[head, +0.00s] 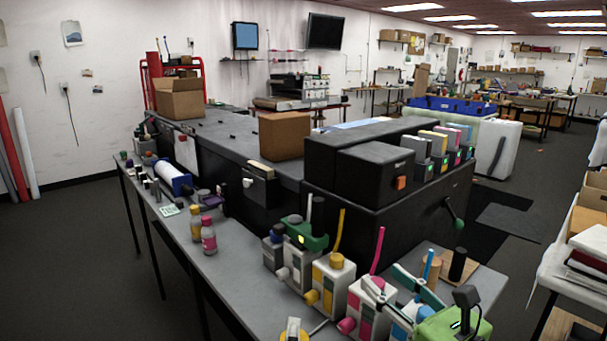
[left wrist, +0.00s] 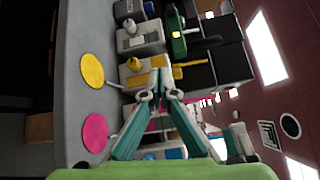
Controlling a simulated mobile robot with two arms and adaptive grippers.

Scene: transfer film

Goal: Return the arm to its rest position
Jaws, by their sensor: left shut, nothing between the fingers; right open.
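Most of my left arm is hidden.
A row of ink tanks (head: 333,288) stands along the table (head: 228,262). A yellow disc (left wrist: 92,70) and a pink disc (left wrist: 95,132) lie in front. Two small bottles (head: 208,238) stand further left. A large black printer (head: 375,203) is behind.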

